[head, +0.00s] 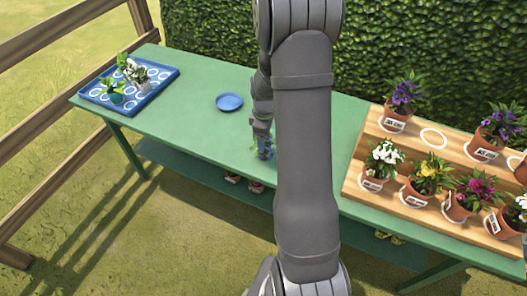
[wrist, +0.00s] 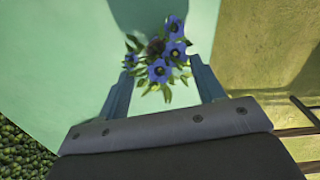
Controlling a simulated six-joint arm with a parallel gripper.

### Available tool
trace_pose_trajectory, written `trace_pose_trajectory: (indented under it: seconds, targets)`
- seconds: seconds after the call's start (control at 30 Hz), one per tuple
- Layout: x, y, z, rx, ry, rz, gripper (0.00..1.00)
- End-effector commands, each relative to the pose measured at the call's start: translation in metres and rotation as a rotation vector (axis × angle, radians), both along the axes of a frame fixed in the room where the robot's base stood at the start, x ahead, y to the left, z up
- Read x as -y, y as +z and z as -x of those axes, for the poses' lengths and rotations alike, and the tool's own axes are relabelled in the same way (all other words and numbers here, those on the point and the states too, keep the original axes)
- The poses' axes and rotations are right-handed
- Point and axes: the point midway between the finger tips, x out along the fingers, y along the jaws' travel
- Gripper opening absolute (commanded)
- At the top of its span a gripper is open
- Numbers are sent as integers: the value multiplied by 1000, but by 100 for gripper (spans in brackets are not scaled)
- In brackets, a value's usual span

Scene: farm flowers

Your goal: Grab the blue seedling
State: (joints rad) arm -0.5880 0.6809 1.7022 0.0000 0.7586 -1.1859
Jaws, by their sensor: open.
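The blue seedling (wrist: 173,26) shows in the wrist view as several blue-violet flowers with green leaves around a dark centre, over the green table. My gripper (wrist: 163,75) is open, with one finger on each side of the plant's near part and a gap between them. The fingers are not closed on it. In the head view the blue seedling (head: 265,151) is at the table's front middle, partly hidden by my arm. My gripper (head: 262,133) points down just above it. Its pot or root is not clearly visible.
A blue tray (head: 151,92) with a few plants stands at the table's far left. A blue saucer (head: 229,102) lies behind the seedling. A wooden stepped stand (head: 362,147) with several potted flowers fills the right. The green table (head: 185,120) is clear left of the seedling.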

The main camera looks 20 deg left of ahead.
Motion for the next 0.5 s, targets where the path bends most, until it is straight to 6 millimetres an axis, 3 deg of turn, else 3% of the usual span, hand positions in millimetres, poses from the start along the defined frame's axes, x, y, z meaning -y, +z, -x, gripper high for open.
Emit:
trace_pose_trajectory:
  seconds: [0.17,0.5]
  targets:
    - [0,-11,1,-2,0,1,62]
    - [-1,-54,2,-1,0,1,62]
